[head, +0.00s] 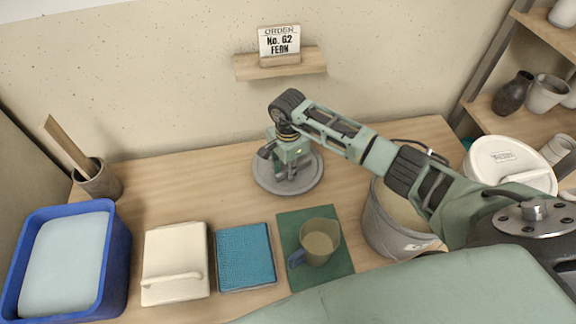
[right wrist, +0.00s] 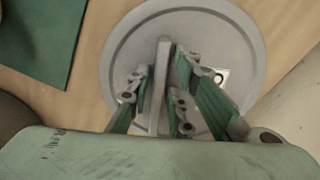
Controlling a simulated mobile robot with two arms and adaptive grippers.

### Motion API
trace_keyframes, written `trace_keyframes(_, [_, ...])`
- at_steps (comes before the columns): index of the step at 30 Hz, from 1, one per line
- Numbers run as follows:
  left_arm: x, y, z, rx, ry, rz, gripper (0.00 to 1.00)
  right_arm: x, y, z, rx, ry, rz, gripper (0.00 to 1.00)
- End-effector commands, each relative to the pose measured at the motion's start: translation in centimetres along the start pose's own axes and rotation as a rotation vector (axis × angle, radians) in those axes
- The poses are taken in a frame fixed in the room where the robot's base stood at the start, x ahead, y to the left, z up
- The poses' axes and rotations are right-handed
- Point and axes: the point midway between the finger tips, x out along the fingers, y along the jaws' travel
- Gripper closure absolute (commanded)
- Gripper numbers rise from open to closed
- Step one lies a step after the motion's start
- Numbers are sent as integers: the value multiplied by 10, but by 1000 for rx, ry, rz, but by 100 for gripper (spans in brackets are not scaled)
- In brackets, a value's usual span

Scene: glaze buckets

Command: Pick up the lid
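The round grey lid (head: 262,178) lies flat on the wooden table, near the back. It also shows in the right wrist view (right wrist: 130,48), with an upright bar handle (right wrist: 158,100) across its middle. My right gripper (head: 287,172) points down over the lid. In the right wrist view its fingers (right wrist: 160,80) stand on either side of the handle. A gap shows between the left finger and the handle, and the right finger is very close to it. In the head view the gripper hides the handle. My left gripper is not in view.
An open grey bucket (head: 385,235) stands under my right arm, beside a white lidded bucket (head: 510,165). A mug (head: 320,240) stands on a green mat (head: 340,278).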

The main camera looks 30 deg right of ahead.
Motion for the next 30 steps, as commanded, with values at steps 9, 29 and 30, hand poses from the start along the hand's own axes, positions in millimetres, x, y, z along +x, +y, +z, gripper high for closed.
trace_keyframes(9, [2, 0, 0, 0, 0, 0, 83, 1, 0, 0, 0, -1, -1, 85])
trace_keyframes(29, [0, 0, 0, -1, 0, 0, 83, 0, 0, 0, 0, -1, 0, 100])
trace_keyframes(30, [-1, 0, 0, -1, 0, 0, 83, -2, 0, 0, 0, -1, 0, 100])
